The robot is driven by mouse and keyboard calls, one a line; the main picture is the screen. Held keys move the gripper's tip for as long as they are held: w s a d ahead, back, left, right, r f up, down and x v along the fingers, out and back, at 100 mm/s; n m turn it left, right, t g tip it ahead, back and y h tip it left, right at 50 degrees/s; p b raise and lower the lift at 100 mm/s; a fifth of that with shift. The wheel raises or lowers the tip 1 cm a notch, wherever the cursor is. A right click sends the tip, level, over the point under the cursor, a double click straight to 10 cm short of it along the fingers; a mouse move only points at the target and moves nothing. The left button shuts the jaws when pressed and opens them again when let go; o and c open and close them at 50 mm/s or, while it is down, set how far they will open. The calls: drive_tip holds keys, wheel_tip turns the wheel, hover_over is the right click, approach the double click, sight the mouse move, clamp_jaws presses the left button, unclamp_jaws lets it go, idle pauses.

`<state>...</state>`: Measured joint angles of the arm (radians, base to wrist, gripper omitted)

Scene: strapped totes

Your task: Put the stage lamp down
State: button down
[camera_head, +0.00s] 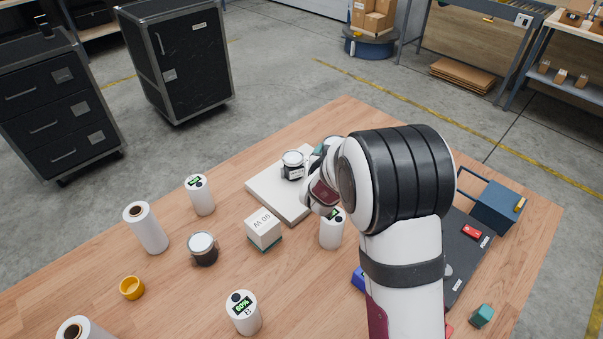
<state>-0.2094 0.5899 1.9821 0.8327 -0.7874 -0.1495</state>
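My arm comes up from the lower right, and its end (322,190) is over the pale square board (268,193). The fingers are hidden behind my own wrist and arm, so I cannot see what they hold. A dark, short cylinder with a pale round top (293,164) is at the board, just left of my wrist; I cannot tell whether it touches the board. A similar dark cylinder with a pale top (203,249) stands upright on the wooden table (110,272). I cannot tell for sure which thing is the stage lamp. A teal bit shows beside my wrist.
A white box marked 90 W (263,230) stands mid-table. White cylinders with green displays (243,312), white rolls (146,228) and a yellow cup (131,288) stand around it. A dark tray (462,262) and blue box (496,207) lie right. The table's left part has gaps.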

drive_tip(key=w+a+f, duration=0.2)
drive_tip(key=a+f, duration=0.5)
drive_tip(key=f, duration=0.1)
drive_tip(key=shift+w+f, duration=0.25)
drive_tip(key=shift+w, duration=0.05)
drive_tip(key=shift+f, duration=0.45)
drive_tip(key=shift+f, duration=0.15)
unclamp_jaws()
